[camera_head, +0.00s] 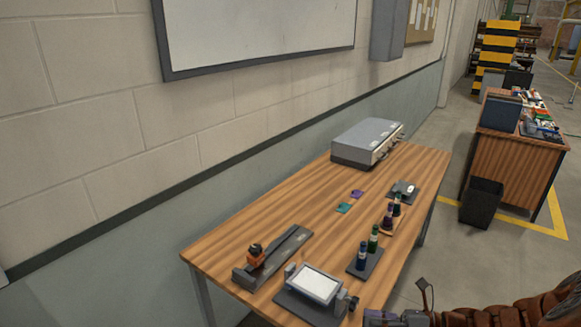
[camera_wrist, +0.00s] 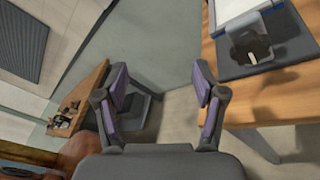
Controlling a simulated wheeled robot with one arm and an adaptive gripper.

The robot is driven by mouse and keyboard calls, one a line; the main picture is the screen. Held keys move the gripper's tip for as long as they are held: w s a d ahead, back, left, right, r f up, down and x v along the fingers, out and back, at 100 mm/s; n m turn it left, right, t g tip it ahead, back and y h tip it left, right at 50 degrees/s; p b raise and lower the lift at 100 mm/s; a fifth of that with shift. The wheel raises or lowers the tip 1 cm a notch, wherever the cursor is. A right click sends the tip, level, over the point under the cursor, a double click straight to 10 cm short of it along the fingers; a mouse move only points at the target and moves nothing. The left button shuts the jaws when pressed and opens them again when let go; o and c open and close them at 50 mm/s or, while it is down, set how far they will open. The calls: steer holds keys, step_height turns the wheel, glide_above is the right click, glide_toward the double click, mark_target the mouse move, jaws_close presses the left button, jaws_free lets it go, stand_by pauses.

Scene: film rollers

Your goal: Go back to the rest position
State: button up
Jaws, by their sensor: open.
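My gripper (camera_wrist: 160,88) is open and empty in the wrist view, its two purple-padded fingers spread over grey floor and wall. In the head view, part of my gripper (camera_head: 395,317) shows at the bottom edge, beside the near right side of the wooden table (camera_head: 300,215). It touches nothing that I can see. My arm, in a brown ribbed sleeve, runs off to the lower right.
The table bears a white-topped device (camera_head: 315,284), a dark rail with an orange part (camera_head: 270,256), several small bottles (camera_head: 373,240) and a grey box (camera_head: 367,142). A black bin (camera_head: 482,203) stands by a second desk (camera_head: 510,165). A wall runs along the left.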

steer(key=s+a+r+n+g+h, duration=0.3)
steer(key=s+a+r+n+g, duration=0.15)
steer(key=s+n, duration=0.35)
steer(key=s+a+r+n+g+h, duration=0.35)
steer(key=s+a+n, duration=0.2)
steer(key=n, duration=0.35)
steer(key=s+d+r+n+t+h, duration=0.1)
steer(key=s+d+r+n+h, duration=0.3)
steer(key=s+d+n+h, duration=0.4)
steer(key=s+n+h, duration=0.1)
steer(key=s+n, duration=0.3)
steer(key=shift+d+n+t+h, duration=0.3)
steer(key=shift+d+h, duration=0.05)
